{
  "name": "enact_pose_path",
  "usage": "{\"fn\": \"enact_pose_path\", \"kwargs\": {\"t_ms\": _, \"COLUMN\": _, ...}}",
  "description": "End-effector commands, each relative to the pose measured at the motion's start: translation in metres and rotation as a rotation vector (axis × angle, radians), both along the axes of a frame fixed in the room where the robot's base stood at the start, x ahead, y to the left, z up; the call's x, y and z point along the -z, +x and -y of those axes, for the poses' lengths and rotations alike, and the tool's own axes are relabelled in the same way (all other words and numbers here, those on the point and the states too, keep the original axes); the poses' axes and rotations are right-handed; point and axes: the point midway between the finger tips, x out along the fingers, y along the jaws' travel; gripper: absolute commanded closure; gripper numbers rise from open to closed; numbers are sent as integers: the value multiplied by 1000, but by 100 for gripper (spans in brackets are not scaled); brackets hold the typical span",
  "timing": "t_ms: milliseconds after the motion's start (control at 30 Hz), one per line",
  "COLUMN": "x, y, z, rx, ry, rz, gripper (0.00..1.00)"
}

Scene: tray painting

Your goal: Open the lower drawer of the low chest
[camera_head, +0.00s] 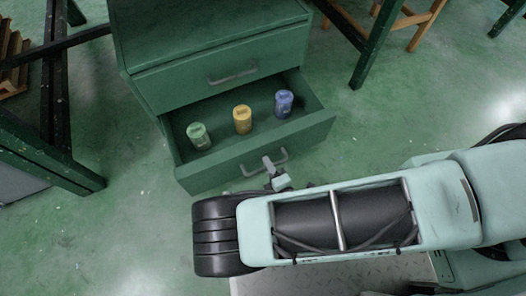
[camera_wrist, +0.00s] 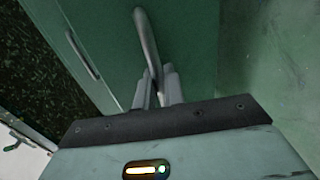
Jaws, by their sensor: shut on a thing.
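The low chest (camera_head: 215,50) is green and stands at the top middle of the head view. Its lower drawer (camera_head: 212,172) is pulled out, and its inside shows. The upper drawer (camera_head: 180,82) is closed. My gripper (camera_head: 273,174) is at the front of the lower drawer, shut on the lower drawer's handle (camera_head: 250,167). In the wrist view the grey bar of the handle (camera_wrist: 147,40) runs down between my gripper's fingers (camera_wrist: 158,90). My arm hides some floor in front of the drawer.
In the open drawer stand a green jar (camera_head: 199,137), a yellow jar (camera_head: 242,120) and a blue jar (camera_head: 284,104). Dark table legs (camera_head: 70,165) stand at left, and another green leg (camera_head: 372,50) at upper right. Green floor (camera_head: 105,225) is clear at lower left.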

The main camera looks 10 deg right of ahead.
Motion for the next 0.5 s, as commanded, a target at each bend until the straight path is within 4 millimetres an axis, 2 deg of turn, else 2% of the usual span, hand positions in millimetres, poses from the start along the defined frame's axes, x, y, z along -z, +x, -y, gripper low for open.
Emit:
{"fn": "enact_pose_path", "kwargs": {"t_ms": 200, "x": 0, "y": -11, "z": 3, "rx": -1, "ry": 1, "rz": -1, "gripper": 100}}
{"fn": "enact_pose_path", "kwargs": {"t_ms": 500, "x": 0, "y": -12, "z": 3, "rx": -2, "ry": 1, "rz": -1, "gripper": 100}}
